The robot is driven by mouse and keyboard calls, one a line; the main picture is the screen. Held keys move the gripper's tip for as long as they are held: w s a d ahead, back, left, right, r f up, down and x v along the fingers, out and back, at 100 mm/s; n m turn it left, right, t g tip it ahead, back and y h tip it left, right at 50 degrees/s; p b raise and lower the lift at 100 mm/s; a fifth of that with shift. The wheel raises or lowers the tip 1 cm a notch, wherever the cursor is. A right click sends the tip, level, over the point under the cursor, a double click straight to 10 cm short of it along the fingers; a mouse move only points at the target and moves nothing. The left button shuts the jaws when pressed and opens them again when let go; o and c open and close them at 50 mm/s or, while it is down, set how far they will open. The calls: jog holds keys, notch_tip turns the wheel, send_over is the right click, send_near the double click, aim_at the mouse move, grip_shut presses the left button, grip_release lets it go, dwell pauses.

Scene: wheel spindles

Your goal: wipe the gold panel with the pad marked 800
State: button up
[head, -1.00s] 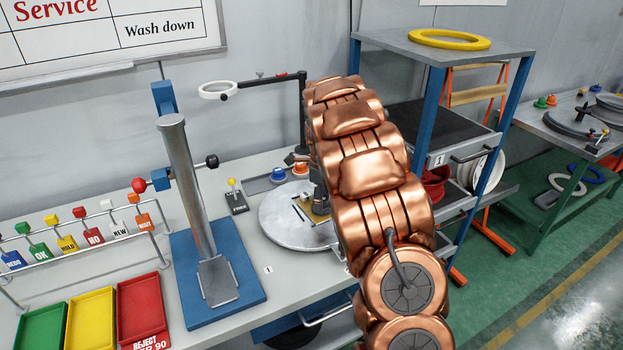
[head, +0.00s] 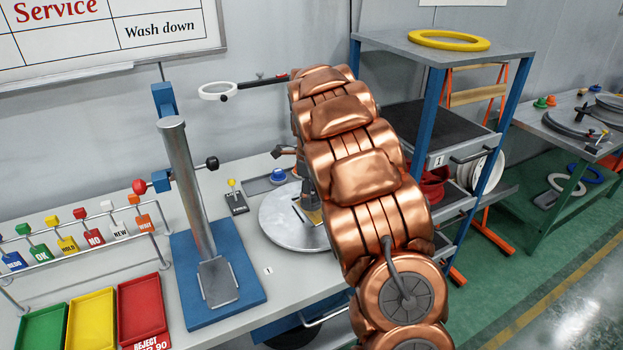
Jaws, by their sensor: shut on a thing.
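The round grey disc (head: 285,232) lies on the bench, partly behind my copper arm. A small gold area (head: 313,217), which looks like the gold panel in a dark-edged frame, shows on the disc beside my arm. My gripper (head: 309,204) is mostly hidden behind my arm; its dark part reaches down over the gold area. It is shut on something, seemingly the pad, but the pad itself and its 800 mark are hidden. I cannot tell whether the pad touches the panel.
A blue press with a grey column (head: 187,190) stands left of the disc. A ring magnifier (head: 218,91) reaches out behind. A blue knob (head: 278,176) sits in a tray behind the disc. A shelf rack (head: 425,47) stands close to the right of my arm.

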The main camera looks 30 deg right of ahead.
notch_tip(320, 180, up, 3)
jog(key=shift+r+p, duration=0.2)
jog(key=shift+p, duration=0.3)
jog(key=shift+r, duration=0.4)
